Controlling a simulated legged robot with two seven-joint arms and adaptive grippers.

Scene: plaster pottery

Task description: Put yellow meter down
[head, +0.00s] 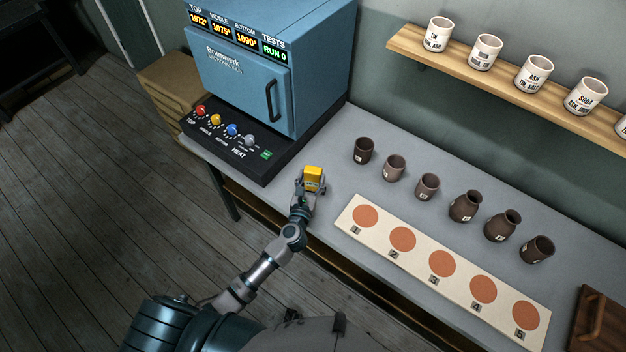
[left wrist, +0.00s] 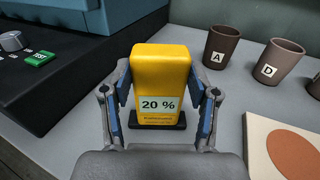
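The yellow meter (head: 313,178) is at the grey table's front left, close to the kiln's control base. In the left wrist view the yellow meter (left wrist: 160,85) is upright, its screen reading 20 %, above a dark flat base or pad (left wrist: 158,120) on the table. My left gripper (head: 308,187) is around the meter, with one finger on each side in the left wrist view (left wrist: 160,105). The fingers look closed against its sides. Whether the meter's bottom touches the dark base is hard to tell. My right gripper is not in view.
The blue kiln (head: 262,85) with its knob panel (head: 232,140) stands left of the meter. Several dark cups (head: 395,168) stand to the right, behind a board with numbered orange discs (head: 440,263). A shelf (head: 510,85) holds white jars. Bare table (head: 335,160) lies between kiln and cups.

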